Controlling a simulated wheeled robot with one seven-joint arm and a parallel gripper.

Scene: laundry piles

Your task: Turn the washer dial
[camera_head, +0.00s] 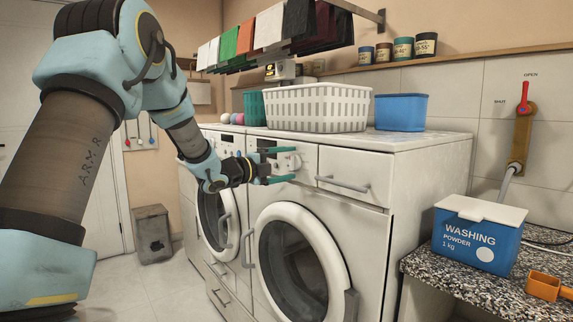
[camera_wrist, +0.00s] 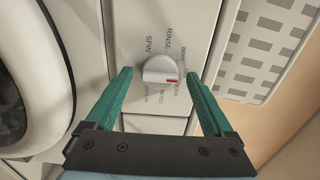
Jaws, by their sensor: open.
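The washer dial (camera_wrist: 161,70) is a round white knob with a red mark, on the white front panel of the nearer washer (camera_head: 360,226). Printed words, including SPIN and RINSE, surround it in the wrist view. My gripper (camera_wrist: 159,75) is open, with one green finger on each side of the dial and a gap visible on both sides. In the head view, my gripper (camera_head: 281,165) reaches the panel from the left, and the dial (camera_head: 294,162) shows between its fingers. I cannot tell how deep the fingertips are relative to the knob.
A drawer handle (camera_head: 342,185) sticks out right of the dial. The round door (camera_head: 294,258) is below. A white basket (camera_head: 318,108) and blue bin (camera_head: 401,112) stand on top. A washing powder box (camera_head: 477,235) sits on the speckled counter (camera_head: 440,277) at right.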

